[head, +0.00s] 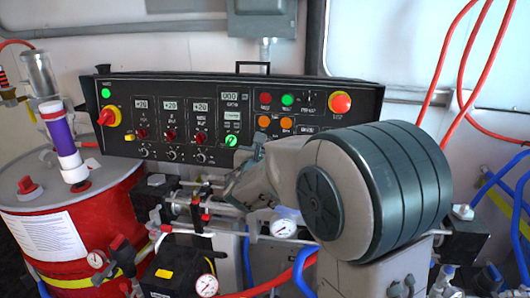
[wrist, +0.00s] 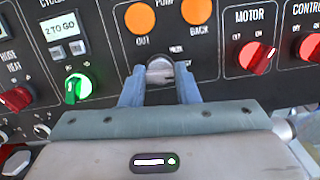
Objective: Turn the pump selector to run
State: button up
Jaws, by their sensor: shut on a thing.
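The pump selector (wrist: 160,67) looks like a small grey knob on the black control panel (wrist: 112,45), just below two orange buttons. My gripper (wrist: 161,78) faces the panel with a blue-grey finger on each side of this knob and is shut on it. The fingers hide the knob's sides, and the small lettering around it is too blurred to read, so its setting cannot be told. In the head view my gripper (head: 258,148) reaches the panel's lower edge, and my arm hides the knob.
A green knob (wrist: 77,88) sits left of my gripper, and a red motor knob (wrist: 256,57) sits to the right. Orange buttons (wrist: 140,18) are above. Pipes and a pressure gauge (head: 283,228) lie below the panel. A red drum (head: 85,225) stands at left.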

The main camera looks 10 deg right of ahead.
jog(key=m+b, duration=0.1)
jog(key=b, duration=0.1)
jog(key=m+b, duration=0.2)
jog(key=m+h+b, duration=0.1)
jog(key=b, duration=0.1)
jog(key=shift+f+m+g, duration=0.3)
jog(key=shift+f+g, duration=0.05)
jog(key=shift+g, duration=0.05)
jog(key=m+b, duration=0.2)
jog(key=b, duration=0.1)
jog(key=m+b, duration=0.1)
jog(key=m, duration=0.1)
jog(key=shift+r+g+h+b, duration=0.25)
jog(key=shift+g+h+b, duration=0.05)
jog(key=shift+g+b, duration=0.1)
jog(key=shift+r+m, duration=0.1)
jog(key=shift+m, duration=0.2)
jog(key=o, duration=1)
jog(key=v, duration=1.4)
